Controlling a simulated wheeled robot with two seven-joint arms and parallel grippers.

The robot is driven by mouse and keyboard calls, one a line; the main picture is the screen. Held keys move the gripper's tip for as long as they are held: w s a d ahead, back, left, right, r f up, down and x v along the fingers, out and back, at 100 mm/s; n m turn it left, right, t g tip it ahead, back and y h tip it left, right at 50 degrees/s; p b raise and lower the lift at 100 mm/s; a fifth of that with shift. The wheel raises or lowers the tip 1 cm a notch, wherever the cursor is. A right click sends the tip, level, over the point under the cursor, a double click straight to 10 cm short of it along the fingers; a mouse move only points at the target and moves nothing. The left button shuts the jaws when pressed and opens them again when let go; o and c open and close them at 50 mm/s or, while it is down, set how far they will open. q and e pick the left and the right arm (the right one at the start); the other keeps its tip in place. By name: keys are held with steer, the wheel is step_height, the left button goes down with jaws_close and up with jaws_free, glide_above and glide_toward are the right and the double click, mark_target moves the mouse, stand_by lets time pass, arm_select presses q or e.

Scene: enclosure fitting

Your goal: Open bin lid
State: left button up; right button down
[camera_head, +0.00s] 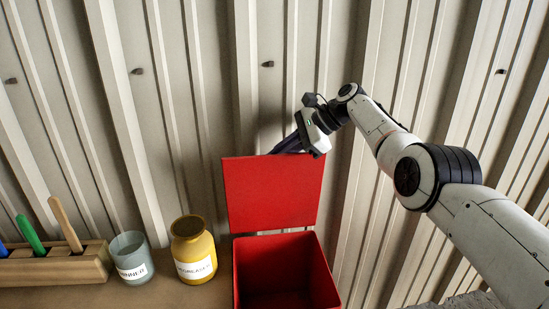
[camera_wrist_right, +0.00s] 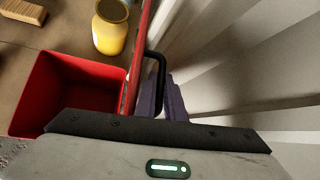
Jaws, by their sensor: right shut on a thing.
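The red bin (camera_head: 284,252) stands at the bottom centre of the head view with its top open and its inside visible and empty. Its red lid (camera_head: 270,196) is raised upright at the back of the bin. My right gripper (camera_head: 287,147) is behind the lid's upper edge; the lid partly hides its fingers. In the right wrist view the purple fingers (camera_wrist_right: 168,98) are shut on the black lid handle (camera_wrist_right: 157,62), which sticks out from the lid's outer face. The lid (camera_wrist_right: 137,65) shows nearly edge-on there, beside the open bin (camera_wrist_right: 72,85). My left gripper is not in view.
A yellow jar (camera_head: 195,250) and a grey labelled cup (camera_head: 130,258) stand left of the bin. A wooden rack (camera_head: 60,268) with several tool handles is farther left. A corrugated metal wall (camera_head: 200,100) rises close behind the lid and my right arm.

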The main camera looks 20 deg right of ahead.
steer(key=c, duration=2.1)
jaws_free()
steer(key=shift+f, duration=0.3)
steer(key=shift+r, duration=0.15)
steer(key=shift+d+r, duration=0.1)
steer(key=v, duration=1)
